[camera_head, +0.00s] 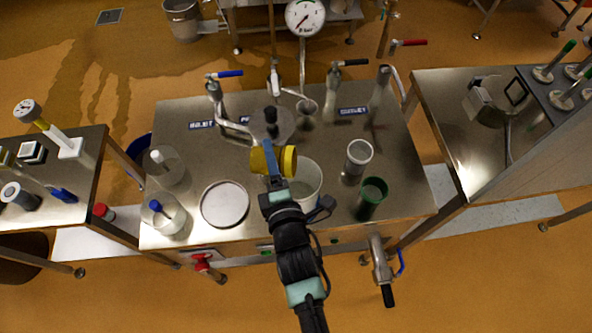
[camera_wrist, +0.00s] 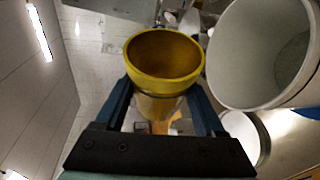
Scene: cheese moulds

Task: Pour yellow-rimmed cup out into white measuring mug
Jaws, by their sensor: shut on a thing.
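The yellow-rimmed cup (camera_head: 288,160) is held in the air by my gripper (camera_head: 271,163). It lies tilted on its side, with its rim facing right in the head view. In the wrist view the cup (camera_wrist: 164,55) sits between the two blue fingers of my gripper (camera_wrist: 158,95). I look into its yellow inside there; no contents or stream can be made out. The white measuring mug (camera_head: 311,184) stands open on the steel table, just below and right of the cup. My gripper hides part of it. In the wrist view the mug (camera_wrist: 232,85) is at the upper right, apart from the cup.
A grey cup (camera_head: 359,158) and a green cup (camera_head: 372,194) stand right of the mug. A round white dish (camera_head: 225,204) lies to the left. Two clear jars with stirrers (camera_head: 167,168) (camera_head: 163,217) stand farther left. Taps and a pressure gauge (camera_head: 305,17) rise at the back.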

